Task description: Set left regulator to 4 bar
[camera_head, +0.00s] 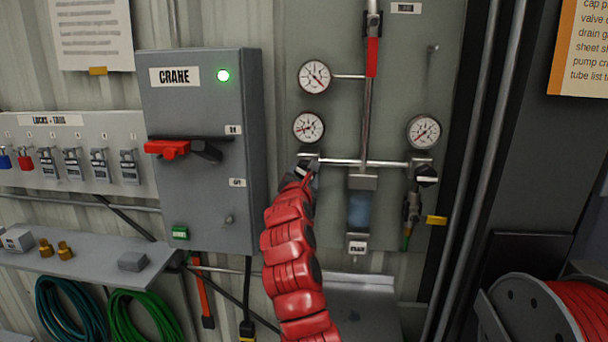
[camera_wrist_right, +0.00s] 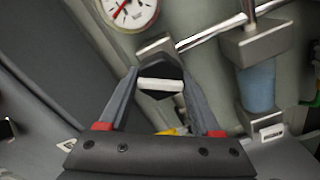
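The left regulator has a black knob with a pale bar across its face, seen in the right wrist view (camera_wrist_right: 160,84). Its round white gauge (camera_head: 308,127) sits just above, with the red needle pointing to the left and slightly down. I cannot read its numbers. The gauge also shows in part in the right wrist view (camera_wrist_right: 130,10). My right gripper (camera_head: 305,170) is at this knob, covering most of it in the head view. In the wrist view its two fingers (camera_wrist_right: 160,80) lie against both sides of the knob. My left gripper is out of view.
A right regulator (camera_head: 426,174) with its own gauge (camera_head: 424,132) is at the pipe's other end. An upper gauge (camera_head: 315,76) and a red lever (camera_head: 372,56) are above. The grey crane box (camera_head: 202,105) stands close on the left. A clear bowl (camera_head: 359,212) hangs mid-pipe.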

